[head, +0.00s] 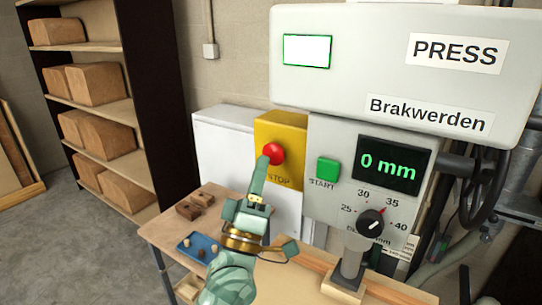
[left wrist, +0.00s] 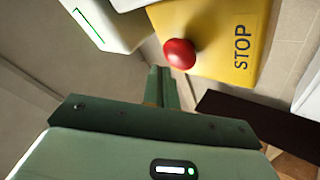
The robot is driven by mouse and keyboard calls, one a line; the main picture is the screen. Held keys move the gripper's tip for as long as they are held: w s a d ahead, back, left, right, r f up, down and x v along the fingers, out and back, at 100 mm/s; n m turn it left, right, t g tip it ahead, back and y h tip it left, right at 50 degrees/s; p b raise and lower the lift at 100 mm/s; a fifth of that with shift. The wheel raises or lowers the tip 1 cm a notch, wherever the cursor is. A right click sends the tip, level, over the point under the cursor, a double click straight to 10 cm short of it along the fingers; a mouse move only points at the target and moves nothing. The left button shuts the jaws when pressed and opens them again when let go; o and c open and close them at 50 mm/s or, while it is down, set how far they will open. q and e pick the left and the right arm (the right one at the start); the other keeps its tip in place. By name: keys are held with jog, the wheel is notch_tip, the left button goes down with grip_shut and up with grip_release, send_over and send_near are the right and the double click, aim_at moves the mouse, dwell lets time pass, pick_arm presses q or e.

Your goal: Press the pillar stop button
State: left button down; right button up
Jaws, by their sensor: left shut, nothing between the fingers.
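The red stop button (head: 273,153) sits on a yellow box (head: 283,132) labelled STOP, left of the grey press panel. It also shows in the left wrist view as a red dome (left wrist: 180,53) on the yellow face (left wrist: 225,40). My left gripper (head: 262,162) is shut and empty, its fingertips right at the button's lower left edge in the head view. In the left wrist view its shut fingers (left wrist: 158,75) point toward the button's near edge. Whether the tips touch the button I cannot tell. My right gripper is not in view.
The green START button (head: 327,169), the display reading 0 mm (head: 390,163) and a dial (head: 371,223) are just right of the stop box. A wooden table (head: 165,232) below holds a blue tray (head: 186,247) and small brown blocks (head: 188,210). A shelf (head: 150,100) stands left.

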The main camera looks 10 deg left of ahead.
pick_arm(q)
jog(key=shift+w+d, duration=0.1)
jog(key=shift+w, duration=0.05)
jog(key=shift+w+d, duration=0.1)
jog(key=shift+w, duration=0.2)
jog(key=shift+w+d, duration=0.15)
jog(key=shift+w, duration=0.3)
dwell(0.8)
jog(key=shift+s, duration=0.1)
jog(key=shift+s+a+p, duration=0.3)
jog(key=shift+s+p, duration=0.2)
jog(key=shift+s, duration=0.3)
jog(key=s, duration=0.1)
jog(key=s+a+p, duration=0.1)
jog(key=s, duration=0.1)
jog(key=s+p, duration=0.1)
jog(key=shift+s+a, duration=0.35)
